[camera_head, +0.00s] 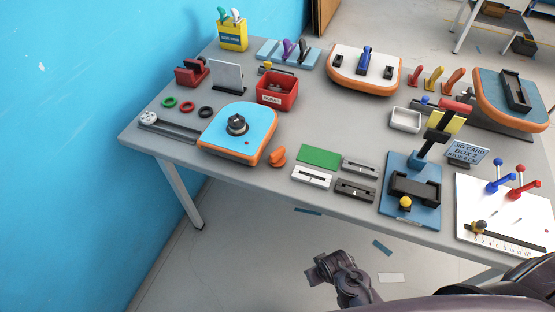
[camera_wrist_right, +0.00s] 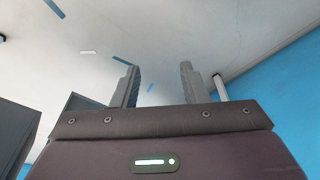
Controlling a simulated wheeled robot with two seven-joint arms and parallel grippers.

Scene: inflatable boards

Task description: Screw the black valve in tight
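The black valve (camera_head: 237,124) sits on the blue top of an inflatable board (camera_head: 213,139) with an orange side, at the left front of the table. It looks roughly upright; how deep it is seated I cannot tell. My right gripper (camera_wrist_right: 158,85) is open and empty in the right wrist view, its two fingers apart above bare floor, away from the valve. A dark part of one of my arms shows at the bottom of the head view, below the table's front edge. My left gripper is not recognisable in view.
An orange knob (camera_head: 278,155) lies just right of the board. Coloured rings (camera_head: 187,107), a rail (camera_head: 168,128) and a red bin (camera_head: 277,90) are close by. More boards and fixtures fill the table (camera_head: 325,211). The blue wall (camera_head: 80,100) stands left.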

